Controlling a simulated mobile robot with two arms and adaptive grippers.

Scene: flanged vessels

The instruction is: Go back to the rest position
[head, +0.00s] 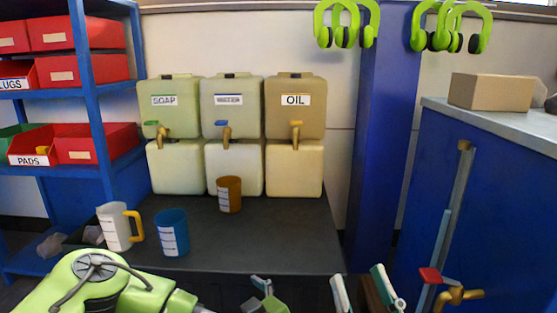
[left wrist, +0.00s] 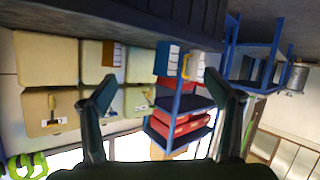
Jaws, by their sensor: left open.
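My left gripper (left wrist: 160,79) is open in the left wrist view, its two dark fingers wide apart with nothing between them. In the head view my green left arm comes in at the lower left. My right gripper (head: 365,287) shows at the bottom edge of the head view, its two pale and teal fingers apart. A dark brown shape shows between them, and I cannot tell what it is. The rest of the right gripper is cut off by the frame.
A dark table (head: 280,240) bears a white mug (head: 116,228), a blue mug (head: 171,233), a brown mug (head: 229,195) and stacked tap containers (head: 295,110). A blue shelf (head: 98,90) with red bins stands left. A blue cabinet (head: 490,210) with a pipe and red-handled valve (head: 430,275) stands right.

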